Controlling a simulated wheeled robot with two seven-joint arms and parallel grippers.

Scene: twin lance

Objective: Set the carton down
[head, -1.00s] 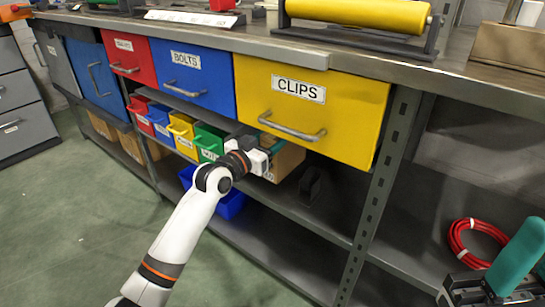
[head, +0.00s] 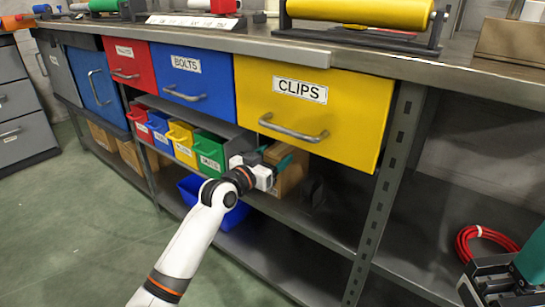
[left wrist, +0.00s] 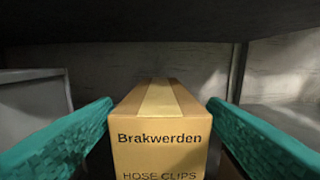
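The brown carton (head: 291,178) is on the shelf beneath the yellow CLIPS drawer, and appears to rest there upright. In the left wrist view the carton (left wrist: 160,145) shows its tape strip and the words "Brakwerden" and "HOSE CLIPS". My left gripper (head: 275,160) is in front of the carton. Its teal fingers (left wrist: 161,104) are spread on either side of the carton, with dark gaps beside its front face, so it looks open. The carton's underside is hidden. My right gripper (head: 528,262) is partly cut off at the lower right; its opening cannot be made out.
Small red, blue, yellow and green bins (head: 209,153) stand left of the carton. A dark object (head: 313,190) is just right of it. The CLIPS drawer (head: 313,110) hangs above. A shelf post (head: 385,200) and a red hose coil (head: 482,243) are farther right.

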